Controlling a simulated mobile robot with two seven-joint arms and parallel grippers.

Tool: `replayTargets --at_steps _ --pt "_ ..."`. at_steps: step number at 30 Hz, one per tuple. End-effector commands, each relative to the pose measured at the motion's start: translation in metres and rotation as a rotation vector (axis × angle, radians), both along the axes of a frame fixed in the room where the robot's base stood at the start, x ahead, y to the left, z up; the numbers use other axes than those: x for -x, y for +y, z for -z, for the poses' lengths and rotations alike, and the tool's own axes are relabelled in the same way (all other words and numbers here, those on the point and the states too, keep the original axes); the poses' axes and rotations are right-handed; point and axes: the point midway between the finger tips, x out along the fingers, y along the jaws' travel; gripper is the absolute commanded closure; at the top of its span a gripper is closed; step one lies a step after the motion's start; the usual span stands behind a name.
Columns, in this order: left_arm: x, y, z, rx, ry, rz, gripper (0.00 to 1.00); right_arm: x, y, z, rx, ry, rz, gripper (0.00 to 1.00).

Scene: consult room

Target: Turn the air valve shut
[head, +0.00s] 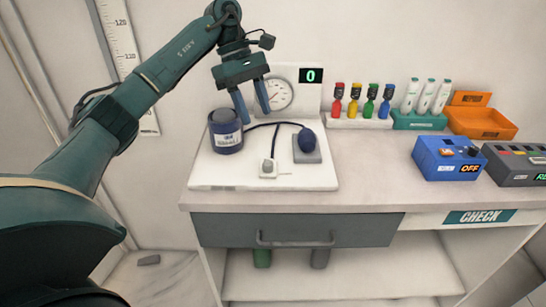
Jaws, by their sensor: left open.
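A white blood-pressure board (210,172) lies on the left of the counter. A small white block with a grey knob (268,167), which looks like the air valve, sits near its front edge. A dark blue bulb (306,142) rests on a grey pad to the right. A dark blue cuff roll (225,132) stands at the left, joined by dark tubes. A round gauge (278,95) and a display (311,75) reading 0 are on the back panel. My left gripper (251,103) is open and empty, pointing down above the board, behind the knob and apart from it. My right gripper is out of view.
Several coloured bottles (354,107), white bottles in a teal rack (420,121) and an orange bin (482,124) line the back. A blue box (446,158) marked OFF and a grey box (516,164) stand at right. The counter's middle (375,165) is clear. A drawer (295,229) is shut below.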

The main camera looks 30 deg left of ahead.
Motion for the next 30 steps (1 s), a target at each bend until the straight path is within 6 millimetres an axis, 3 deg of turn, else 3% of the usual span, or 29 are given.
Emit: replayTargets --at_steps 2,5,21,30 --pt "0.003 0.010 -0.005 -0.030 0.002 0.007 0.56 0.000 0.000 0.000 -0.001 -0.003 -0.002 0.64" --pt "0.004 0.010 0.000 -0.038 0.006 0.012 0.56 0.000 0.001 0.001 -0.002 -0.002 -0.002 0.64" --pt "0.014 -0.029 0.092 -0.034 0.006 0.011 0.56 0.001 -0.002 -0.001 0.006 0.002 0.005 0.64" --pt "0.015 -0.037 0.113 -0.035 0.003 0.009 0.56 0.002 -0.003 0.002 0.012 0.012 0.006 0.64"
